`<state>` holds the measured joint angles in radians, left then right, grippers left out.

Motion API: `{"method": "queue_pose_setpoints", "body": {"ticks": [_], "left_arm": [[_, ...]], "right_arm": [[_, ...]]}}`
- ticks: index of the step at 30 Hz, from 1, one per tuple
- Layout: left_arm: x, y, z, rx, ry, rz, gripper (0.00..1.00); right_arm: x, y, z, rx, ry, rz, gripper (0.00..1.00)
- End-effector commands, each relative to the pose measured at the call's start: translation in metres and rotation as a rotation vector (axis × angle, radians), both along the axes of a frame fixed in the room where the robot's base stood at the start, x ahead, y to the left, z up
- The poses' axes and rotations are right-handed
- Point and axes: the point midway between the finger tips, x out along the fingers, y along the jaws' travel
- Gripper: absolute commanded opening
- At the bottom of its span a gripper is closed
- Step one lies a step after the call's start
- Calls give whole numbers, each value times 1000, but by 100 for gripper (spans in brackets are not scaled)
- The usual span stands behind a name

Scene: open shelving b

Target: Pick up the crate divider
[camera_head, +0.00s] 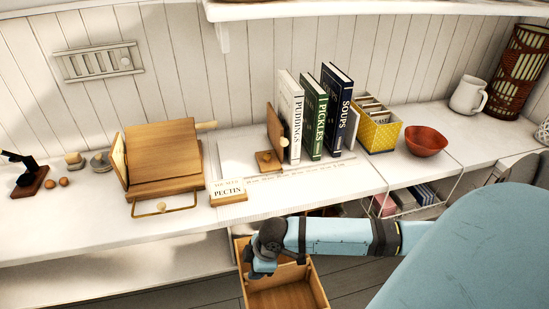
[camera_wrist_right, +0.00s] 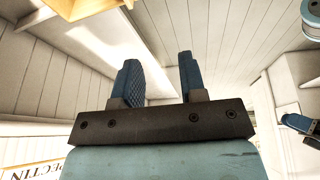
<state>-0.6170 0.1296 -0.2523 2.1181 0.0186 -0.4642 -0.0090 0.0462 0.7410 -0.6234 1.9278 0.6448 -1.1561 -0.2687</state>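A wooden crate (camera_head: 287,297) stands low in front of the counter. A plank (camera_head: 296,270) crosses its inside; I cannot tell for sure whether this is the crate divider. My right gripper (camera_head: 262,272) is over the crate's left part, beside the plank, and hides some of the inside. In the right wrist view its two blue fingers (camera_wrist_right: 161,80) stand apart with nothing visible between them. My left gripper is not in the head view; dark blue finger-like parts at the right edge of the wrist view may belong to it.
The counter (camera_head: 90,225) above the crate holds a wooden stand (camera_head: 165,160), a PECTIN block (camera_head: 228,191), several books (camera_head: 313,117), a yellow box (camera_head: 380,133) and a red bowl (camera_head: 426,141). A wire basket (camera_head: 410,210) hangs under the counter at the right.

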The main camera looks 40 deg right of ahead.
Motion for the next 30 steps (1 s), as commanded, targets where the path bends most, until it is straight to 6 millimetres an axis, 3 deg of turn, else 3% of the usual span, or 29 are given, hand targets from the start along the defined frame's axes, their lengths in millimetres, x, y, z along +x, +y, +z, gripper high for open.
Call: {"method": "queue_pose_setpoints", "body": {"ticks": [1, 6, 9, 14, 24, 30], "left_arm": [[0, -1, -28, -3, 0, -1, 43], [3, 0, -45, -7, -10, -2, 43], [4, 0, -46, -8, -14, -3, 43], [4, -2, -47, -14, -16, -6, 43], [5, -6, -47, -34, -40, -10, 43], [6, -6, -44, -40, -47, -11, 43]], "right_arm": [[8, -23, -23, -63, 36, 29, 38], [12, -75, -30, -202, 169, 91, 38], [11, -91, -28, -241, 210, 105, 38], [10, -97, -40, -254, 234, 110, 38], [10, -96, -102, -252, 230, 109, 38], [10, -96, -113, -253, 229, 110, 38]]}}
